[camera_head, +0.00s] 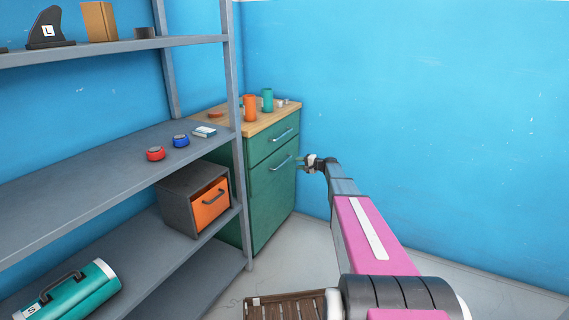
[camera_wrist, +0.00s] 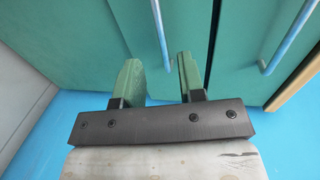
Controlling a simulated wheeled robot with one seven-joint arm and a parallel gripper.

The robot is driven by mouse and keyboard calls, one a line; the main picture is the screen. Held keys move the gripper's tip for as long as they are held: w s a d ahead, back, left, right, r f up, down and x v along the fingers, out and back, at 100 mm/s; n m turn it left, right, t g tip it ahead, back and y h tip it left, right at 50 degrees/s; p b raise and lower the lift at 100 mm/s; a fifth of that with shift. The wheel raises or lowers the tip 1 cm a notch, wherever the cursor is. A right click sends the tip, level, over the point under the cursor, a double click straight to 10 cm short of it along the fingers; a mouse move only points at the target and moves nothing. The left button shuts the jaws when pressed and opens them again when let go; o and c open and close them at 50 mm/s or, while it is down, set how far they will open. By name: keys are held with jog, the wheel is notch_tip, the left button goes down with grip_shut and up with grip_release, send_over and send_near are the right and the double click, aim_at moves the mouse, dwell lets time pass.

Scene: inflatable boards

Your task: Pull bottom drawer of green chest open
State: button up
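The green chest (camera_head: 270,200) stands against the wall, with a narrow top drawer (camera_head: 268,143) and a tall bottom drawer (camera_head: 270,195), both looking shut. The bottom drawer's metal bar handle (camera_head: 281,162) also shows in the wrist view (camera_wrist: 158,28). The top drawer's handle (camera_head: 283,135) is right of it in the wrist view (camera_wrist: 287,38). My gripper (camera_head: 301,161) is at the right end of the bottom handle. In the wrist view its fingers (camera_wrist: 160,78) are apart, with the handle's end appearing between them. I cannot tell whether they touch it.
A grey shelf rack (camera_head: 110,163) stands close to the chest's left, holding an orange-fronted box (camera_head: 210,206) and a teal case (camera_head: 70,290). Orange (camera_head: 250,108) and teal (camera_head: 267,100) cups stand on the chest. A brown slatted crate (camera_head: 290,307) lies low in front. Floor before the chest is clear.

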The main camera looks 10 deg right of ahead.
jog(key=x, duration=1)
jog(key=shift+c, duration=0.3)
grip_shut()
